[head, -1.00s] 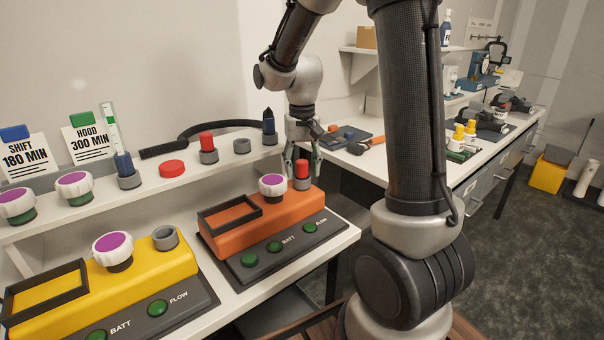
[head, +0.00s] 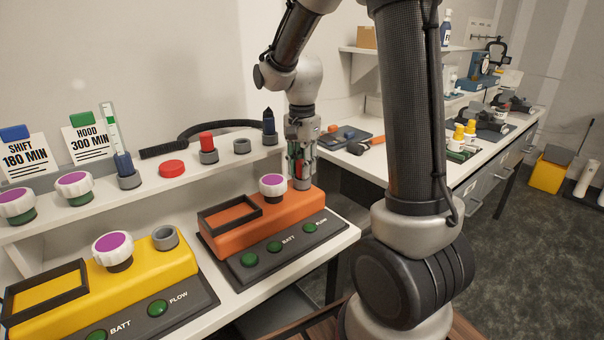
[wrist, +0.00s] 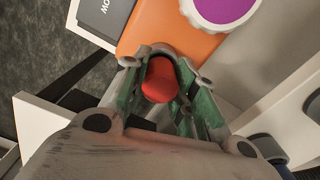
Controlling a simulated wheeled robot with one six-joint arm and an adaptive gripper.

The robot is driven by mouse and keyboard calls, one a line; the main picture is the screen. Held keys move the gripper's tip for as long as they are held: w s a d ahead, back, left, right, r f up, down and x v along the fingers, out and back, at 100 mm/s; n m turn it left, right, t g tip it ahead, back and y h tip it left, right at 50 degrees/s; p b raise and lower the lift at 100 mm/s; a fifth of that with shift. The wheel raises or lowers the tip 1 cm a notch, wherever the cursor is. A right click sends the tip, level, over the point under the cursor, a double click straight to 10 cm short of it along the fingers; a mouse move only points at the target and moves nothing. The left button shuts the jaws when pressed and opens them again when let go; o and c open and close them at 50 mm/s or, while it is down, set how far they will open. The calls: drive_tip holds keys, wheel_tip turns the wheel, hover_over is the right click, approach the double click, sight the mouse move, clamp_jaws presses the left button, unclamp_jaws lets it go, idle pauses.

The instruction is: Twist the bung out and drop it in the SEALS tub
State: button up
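The red bung (wrist: 160,82) sits at the right end of the orange unit (head: 262,228), where its grey port is. In the wrist view it stands between the two green-padded fingers of my gripper (wrist: 162,92). The pads lie close along both its sides; I cannot tell whether they press on it. In the head view my gripper (head: 301,168) points straight down over that port and its fingers hide most of the bung. No lettered SEALS tub can be made out in these frames.
A white-and-purple knob (head: 272,185) stands just left of my gripper. The yellow unit (head: 140,268) has an empty grey port (head: 165,238). The shelf behind holds a red cap (head: 172,169), a red bung in a holder (head: 207,147) and a dark pointed piece (head: 268,121).

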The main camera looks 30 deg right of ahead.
drive_tip(key=n, duration=0.4)
clamp_jaws()
drive_tip(key=n, duration=0.5)
drive_tip(key=shift+n, duration=0.3)
drive_tip(key=n, duration=0.3)
drive_tip(key=shift+n, duration=0.3)
drive_tip(key=n, duration=0.5)
drive_tip(key=o, duration=1.1)
unclamp_jaws()
drive_tip(key=shift+o, duration=0.2)
